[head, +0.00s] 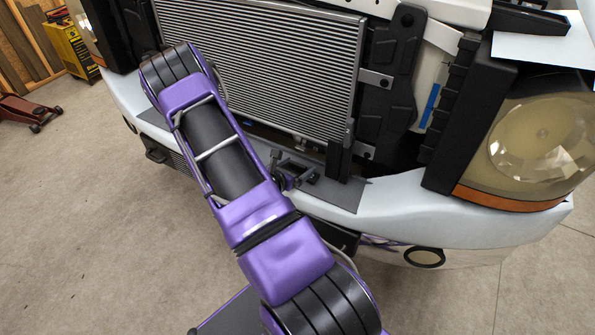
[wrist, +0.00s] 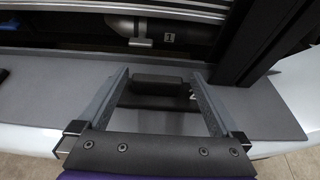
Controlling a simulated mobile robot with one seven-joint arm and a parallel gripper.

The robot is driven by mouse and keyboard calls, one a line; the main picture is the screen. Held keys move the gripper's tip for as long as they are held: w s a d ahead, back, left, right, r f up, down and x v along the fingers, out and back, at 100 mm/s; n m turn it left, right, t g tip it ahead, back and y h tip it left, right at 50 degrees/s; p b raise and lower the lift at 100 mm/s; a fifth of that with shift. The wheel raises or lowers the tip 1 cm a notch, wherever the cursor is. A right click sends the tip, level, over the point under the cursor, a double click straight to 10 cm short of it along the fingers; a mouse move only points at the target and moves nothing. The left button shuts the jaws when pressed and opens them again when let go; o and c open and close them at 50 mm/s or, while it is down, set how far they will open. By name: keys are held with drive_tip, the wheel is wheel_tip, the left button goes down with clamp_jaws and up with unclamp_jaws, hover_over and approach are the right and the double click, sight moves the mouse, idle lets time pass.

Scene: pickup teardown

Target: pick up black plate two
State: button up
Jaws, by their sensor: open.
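In the wrist view, a small black plate (wrist: 157,86) with a raised block lies on the grey ledge between my fingers. A white mark like a "2" (wrist: 193,97) shows at its right, partly hidden by the right finger. My gripper (wrist: 158,76) is open, with one finger on each side of the block and gaps visible. I cannot tell how far the fingers reach down around it. In the head view my gripper (head: 296,168) is low at the front of the truck, over the ledge, and the plate cannot be made out clearly there.
A grey ledge (wrist: 250,110) runs along the white bumper (head: 430,215). The radiator (head: 290,70) stands just behind. A dark upright post (wrist: 258,45) rises close to the right finger. A "1" label (wrist: 168,38) shows in the recess behind. The headlight (head: 530,140) is at right.

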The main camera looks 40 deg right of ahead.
sight(299, 164)
drive_tip(key=x, duration=0.4)
drive_tip(key=shift+w, duration=0.15)
drive_tip(key=c, duration=1.4)
